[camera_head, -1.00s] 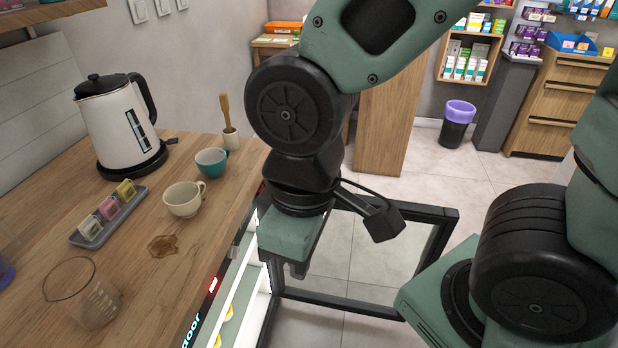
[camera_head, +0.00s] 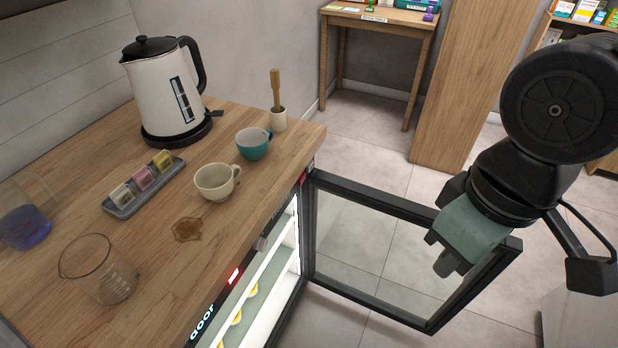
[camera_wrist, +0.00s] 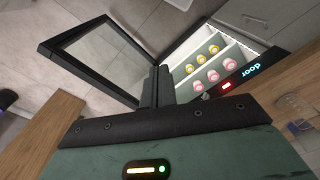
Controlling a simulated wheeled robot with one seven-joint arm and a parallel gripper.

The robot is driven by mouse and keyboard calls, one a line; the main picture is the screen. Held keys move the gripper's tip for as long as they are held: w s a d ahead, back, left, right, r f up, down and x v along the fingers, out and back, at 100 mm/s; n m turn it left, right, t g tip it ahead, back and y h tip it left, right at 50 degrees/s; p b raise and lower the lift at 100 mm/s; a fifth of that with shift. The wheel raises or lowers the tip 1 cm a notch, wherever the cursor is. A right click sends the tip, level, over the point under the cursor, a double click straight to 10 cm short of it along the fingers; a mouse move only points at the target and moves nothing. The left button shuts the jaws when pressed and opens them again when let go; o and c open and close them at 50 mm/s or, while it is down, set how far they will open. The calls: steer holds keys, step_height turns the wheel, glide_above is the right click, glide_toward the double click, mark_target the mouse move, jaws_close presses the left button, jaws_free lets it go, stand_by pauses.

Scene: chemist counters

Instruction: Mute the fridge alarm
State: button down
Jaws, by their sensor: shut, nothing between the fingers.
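The fridge (camera_head: 285,255) is built in under the wooden counter, its inside lit white. Its glass door (camera_head: 385,245) in a black frame stands wide open; the door also shows in the wrist view (camera_wrist: 105,60). On the fridge's front strip are a lit "door" display (camera_head: 203,322), a red light (camera_head: 234,276) and a small round grey knob or button (camera_head: 261,243). The display also shows in the wrist view (camera_wrist: 252,70). My gripper (camera_head: 447,258) is shut and empty, in front of the door's outer part, well right of the strip.
The open door juts over the tiled floor. A wooden table (camera_head: 380,20) stands behind.

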mark_target(302, 178)
steer(key=w+a+f+n+t+y+b, duration=0.3)
steer(key=w+f+t+b, duration=0.5)
steer(key=w+f+b, duration=0.3)
steer(key=w+a+f+n+t+y+b, duration=0.4)
steer(key=w+f+t+b, duration=0.5)
steer(key=w+b, duration=0.5)
step_height(302, 178, down, 3)
steer(key=shift+w+a+r+b, duration=0.2)
steer(key=shift+w+a+b, duration=0.1)
steer(key=shift+w+a, duration=0.75)
steer(key=shift+w+d, duration=0.1)
steer(key=shift+w, duration=0.05)
steer(key=w+a, duration=0.3)
steer(key=a, duration=0.5)
steer(key=shift+p, duration=0.3)
steer(key=shift+a, duration=0.15)
steer(key=shift+w+a, duration=0.15)
steer(key=shift+a, duration=0.15)
